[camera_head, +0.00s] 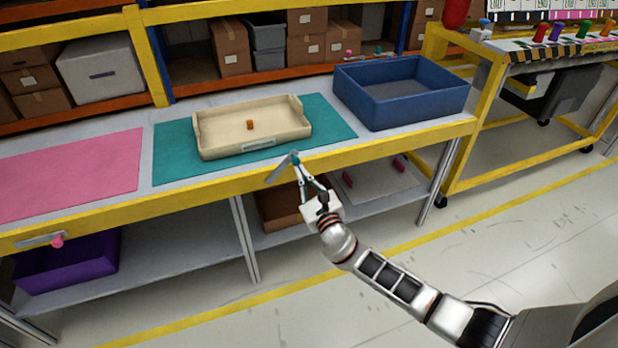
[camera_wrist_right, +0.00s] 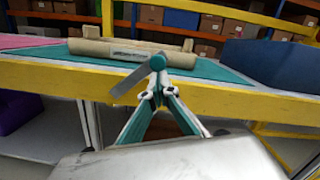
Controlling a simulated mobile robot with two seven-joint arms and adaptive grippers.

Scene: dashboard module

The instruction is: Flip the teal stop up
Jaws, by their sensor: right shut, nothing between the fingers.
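The teal stop is a flat grey bar (camera_head: 281,169) with a teal knob (camera_head: 294,156) at its upper right end, at the front yellow edge of the table. The bar slants, its left end low and its knob end high. In the right wrist view the bar (camera_wrist_right: 136,80) and the teal knob (camera_wrist_right: 158,62) show the same slant. My right gripper (camera_head: 299,168) is shut and empty. Its fingertips (camera_wrist_right: 156,86) are right below the knob; I cannot tell if they touch it. My left gripper is not in view.
A cream tray (camera_head: 205,130) with a small orange block (camera_head: 250,125) sits on the teal mat (camera_head: 330,122). A blue bin (camera_head: 400,110) stands to its right. A pink mat (camera_head: 75,170) lies left. A pink-knobbed stop (camera_head: 57,241) lies level on the front edge.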

